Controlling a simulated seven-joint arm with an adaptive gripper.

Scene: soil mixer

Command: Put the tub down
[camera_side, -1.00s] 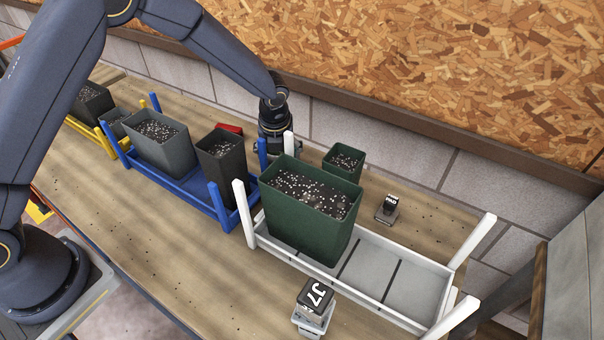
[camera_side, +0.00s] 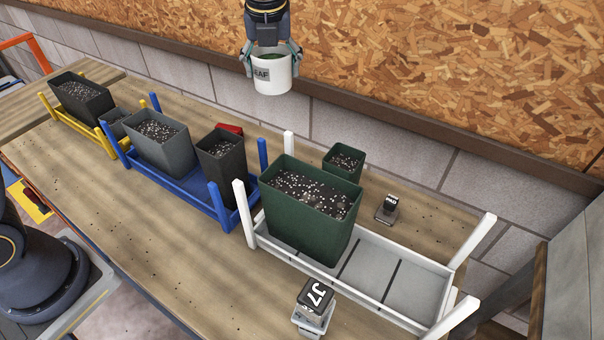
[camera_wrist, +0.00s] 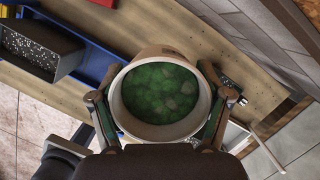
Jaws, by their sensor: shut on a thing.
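The tub (camera_side: 271,76) is white with a dark label ending in "EAF". My gripper (camera_side: 271,58) is shut on it, one finger on each side of its rim, and holds it upright in the air above the back of the bench. In the wrist view the tub (camera_wrist: 160,58) shows from above, with green leafy matter inside. My gripper's fingers (camera_wrist: 158,112) press on its left and right sides. The bench (camera_side: 110,215) lies below the tub.
A white rack (camera_side: 370,305) holds a large green pot (camera_side: 308,228). A small green pot (camera_side: 343,166) stands behind it. A blue rack (camera_side: 180,187) and a yellow rack (camera_side: 75,122) hold more pots. A J7 block (camera_side: 315,297) stands in front.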

